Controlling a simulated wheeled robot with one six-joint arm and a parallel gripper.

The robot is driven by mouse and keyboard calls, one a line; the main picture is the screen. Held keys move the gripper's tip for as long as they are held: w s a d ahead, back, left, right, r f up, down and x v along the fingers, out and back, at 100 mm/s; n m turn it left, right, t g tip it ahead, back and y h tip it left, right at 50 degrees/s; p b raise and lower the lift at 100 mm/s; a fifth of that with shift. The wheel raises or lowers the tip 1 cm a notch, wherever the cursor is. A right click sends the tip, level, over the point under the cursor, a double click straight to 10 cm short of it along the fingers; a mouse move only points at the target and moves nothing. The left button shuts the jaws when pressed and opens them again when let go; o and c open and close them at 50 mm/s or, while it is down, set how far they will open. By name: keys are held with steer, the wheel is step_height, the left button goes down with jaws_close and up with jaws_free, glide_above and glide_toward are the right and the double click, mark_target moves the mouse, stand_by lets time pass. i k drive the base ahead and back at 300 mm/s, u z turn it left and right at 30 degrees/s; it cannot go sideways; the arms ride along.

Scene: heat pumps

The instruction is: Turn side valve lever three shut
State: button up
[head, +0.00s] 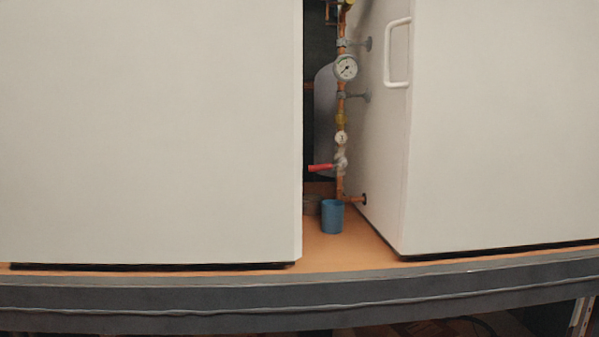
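A lever with a red handle (321,167) sits low on a vertical copper pipe (341,110) in the gap between two white cabinets. The handle points left, about level, across the pipe. Its valve body (341,162) is silvery. Other valve parts at the top of the pipe (346,4) are cut off by the picture edge. My gripper is not in view.
The left white cabinet (150,130) and the right white cabinet (500,130) leave a narrow gap. A round gauge (346,67) is on the pipe. A blue cup (332,217) stands below it on the orange-brown shelf (345,252).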

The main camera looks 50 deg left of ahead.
mark_target(343, 162)
steer(key=k, duration=0.3)
steer(key=u, duration=0.75)
